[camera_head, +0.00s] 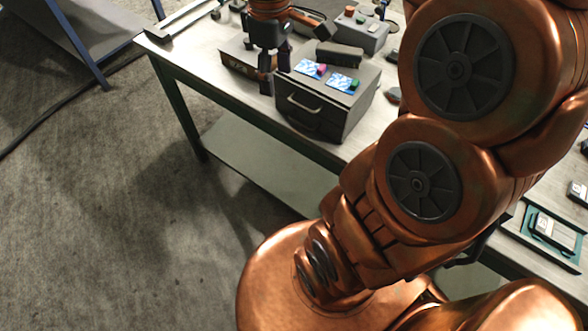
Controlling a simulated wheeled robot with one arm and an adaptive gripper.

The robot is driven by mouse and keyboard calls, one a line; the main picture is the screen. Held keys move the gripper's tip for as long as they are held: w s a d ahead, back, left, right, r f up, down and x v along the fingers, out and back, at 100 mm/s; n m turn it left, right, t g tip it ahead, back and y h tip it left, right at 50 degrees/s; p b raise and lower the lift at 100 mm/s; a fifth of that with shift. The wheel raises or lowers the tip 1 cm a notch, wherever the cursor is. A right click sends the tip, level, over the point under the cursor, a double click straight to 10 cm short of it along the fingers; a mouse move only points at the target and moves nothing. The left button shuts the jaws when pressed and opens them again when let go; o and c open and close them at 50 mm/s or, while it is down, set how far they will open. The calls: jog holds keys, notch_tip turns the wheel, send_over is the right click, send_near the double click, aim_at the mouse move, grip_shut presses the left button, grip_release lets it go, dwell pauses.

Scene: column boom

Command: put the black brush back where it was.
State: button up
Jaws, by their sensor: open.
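A dark oblong block (340,54), which looks like the black brush, lies at the back of the top of a dark drawer box (310,104) on the table. Its bristles cannot be made out. My gripper (274,76) points down at the left side of the drawer box, apart from the dark block. Its fingers are spread and nothing shows between them. Whether a finger touches the box cannot be told.
Two blue-and-white cards (343,83) with small pink and green items lie on the drawer box. A low dark box (238,56) stands behind my gripper. A grey case (361,32) stands behind. A teal tray (543,249) lies at right. My arm hides the table's middle.

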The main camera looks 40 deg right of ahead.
jog(key=s+a+f+m, duration=0.3)
jog(key=s+a+f, duration=0.1)
jog(key=s, duration=0.4)
jog(key=s+a+f+m+g, duration=0.1)
jog(key=s+a+f, duration=0.3)
jog(key=s, duration=0.4)
jog(key=shift+s+a+f+m, duration=0.25)
jog(key=shift+s+m, duration=0.15)
jog(key=shift+m, duration=0.5)
